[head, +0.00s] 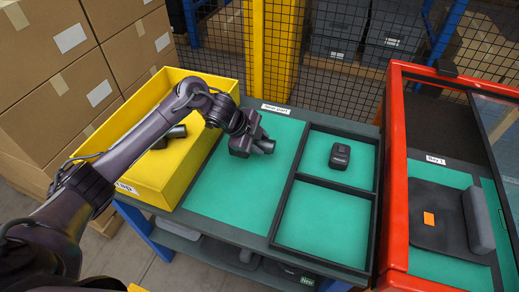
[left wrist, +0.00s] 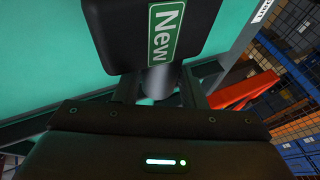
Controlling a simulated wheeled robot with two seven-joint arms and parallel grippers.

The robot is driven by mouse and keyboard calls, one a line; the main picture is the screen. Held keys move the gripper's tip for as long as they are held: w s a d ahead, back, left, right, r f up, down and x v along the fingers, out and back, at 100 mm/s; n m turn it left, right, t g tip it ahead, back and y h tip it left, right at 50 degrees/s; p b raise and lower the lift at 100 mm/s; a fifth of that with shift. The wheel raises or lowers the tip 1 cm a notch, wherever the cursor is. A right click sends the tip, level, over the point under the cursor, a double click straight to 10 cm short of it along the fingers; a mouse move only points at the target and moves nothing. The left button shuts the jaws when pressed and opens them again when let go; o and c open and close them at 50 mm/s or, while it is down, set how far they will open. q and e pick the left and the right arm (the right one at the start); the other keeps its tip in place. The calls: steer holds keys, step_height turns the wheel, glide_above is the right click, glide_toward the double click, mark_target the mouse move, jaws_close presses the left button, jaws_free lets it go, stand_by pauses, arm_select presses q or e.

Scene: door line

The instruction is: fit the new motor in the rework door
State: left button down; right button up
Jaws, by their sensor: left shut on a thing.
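The new motor is a dark block with a green "New" label (left wrist: 165,32) and a grey cylinder, which sits between my left gripper's fingers (left wrist: 159,90) in the left wrist view. In the head view my left gripper (head: 243,133) is shut on this dark motor (head: 262,146), over the green mat at the back of the bench. A dark door panel (head: 435,205) with an orange tag and a grey bolster lies in the red-framed bay marked "Bay 1", far to the right of the gripper. Whether it is the rework door I cannot tell. My right gripper is not in view.
A yellow bin (head: 209,167) left of the mat holds a dark cylindrical part (head: 177,132). A black two-compartment tray (head: 281,206) has a small dark part (head: 340,156) in its back compartment; the front one is empty. The red frame (head: 397,170) stands between tray and panel.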

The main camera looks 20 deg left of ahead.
arm_select(q)
steer(key=shift+s+f+p, duration=0.1)
steer(key=shift+f+p, duration=0.25)
steer(key=shift+f, duration=1.45)
steer(key=c, duration=1.2)
jaws_free()
steer(key=shift+f, duration=0.1)
steer(key=o, duration=0.3)
steer(key=shift+f+b, duration=0.3)
steer(key=shift+b, duration=0.25)
steer(key=v, duration=0.8)
steer(key=shift+w+d+r, duration=0.25)
steer(key=shift+d, duration=0.05)
